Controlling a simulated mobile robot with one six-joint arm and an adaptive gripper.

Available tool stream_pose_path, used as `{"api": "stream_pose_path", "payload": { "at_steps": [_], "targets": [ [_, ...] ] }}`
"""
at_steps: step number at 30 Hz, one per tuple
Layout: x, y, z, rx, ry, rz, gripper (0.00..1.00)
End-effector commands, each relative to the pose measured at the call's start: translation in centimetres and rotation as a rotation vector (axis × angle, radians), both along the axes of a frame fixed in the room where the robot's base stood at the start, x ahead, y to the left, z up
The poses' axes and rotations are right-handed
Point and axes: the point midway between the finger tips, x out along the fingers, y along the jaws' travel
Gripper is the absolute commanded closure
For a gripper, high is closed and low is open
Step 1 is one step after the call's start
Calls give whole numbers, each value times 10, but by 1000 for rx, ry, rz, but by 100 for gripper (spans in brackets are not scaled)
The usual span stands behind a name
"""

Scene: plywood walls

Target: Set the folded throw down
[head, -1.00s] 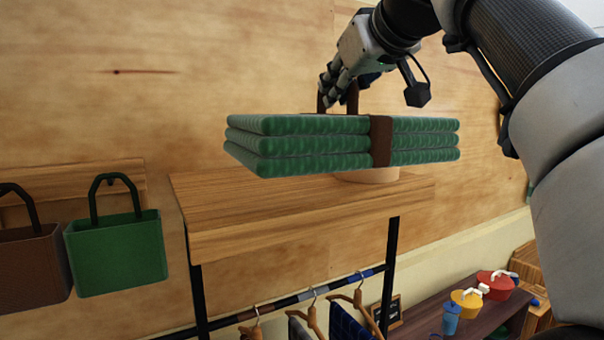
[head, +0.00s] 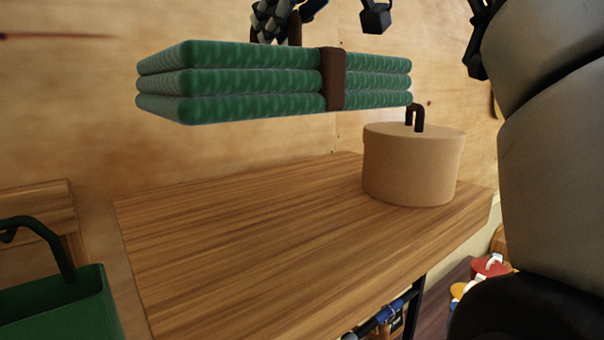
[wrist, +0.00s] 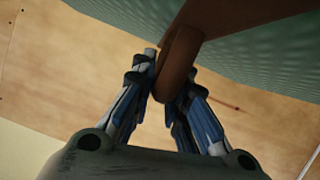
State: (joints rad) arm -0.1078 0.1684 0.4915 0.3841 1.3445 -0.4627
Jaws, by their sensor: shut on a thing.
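The folded green throw (head: 230,83) hangs level in the air above a wooden shelf top (head: 230,240), with a clear gap below it. A brown strap (head: 333,80) wraps around it and rises to a brown handle. My gripper (head: 275,22) is shut on that handle; its upper part is cut off by the top of the head view. In the wrist view my gripper (wrist: 170,95) has its fingers on both sides of the brown handle (wrist: 180,62), and the green throw (wrist: 265,60) shows beyond it.
A round tan box (head: 412,165) with a dark handle stands on the right part of the shelf, close to the throw's right end. The left and middle of the shelf top are bare. A green bag (head: 60,290) hangs at lower left. A plywood wall stands behind.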

Motion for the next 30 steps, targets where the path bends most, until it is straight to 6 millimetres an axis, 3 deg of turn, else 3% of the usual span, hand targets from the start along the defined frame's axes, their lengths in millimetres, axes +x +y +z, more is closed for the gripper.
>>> {"api": "stream_pose_path", "payload": {
  "at_steps": [9, 12, 21, 24, 30],
  "targets": [
    [-3, -1, -28, 1, -2, -1, 100],
    [-3, -1, -62, 1, -2, -1, 100],
    [-2, -1, -131, 1, -2, -1, 100],
    [-2, -1, -147, 1, -3, -1, 100],
    [-2, -1, -160, 2, -5, -1, 100]
  ]
}}
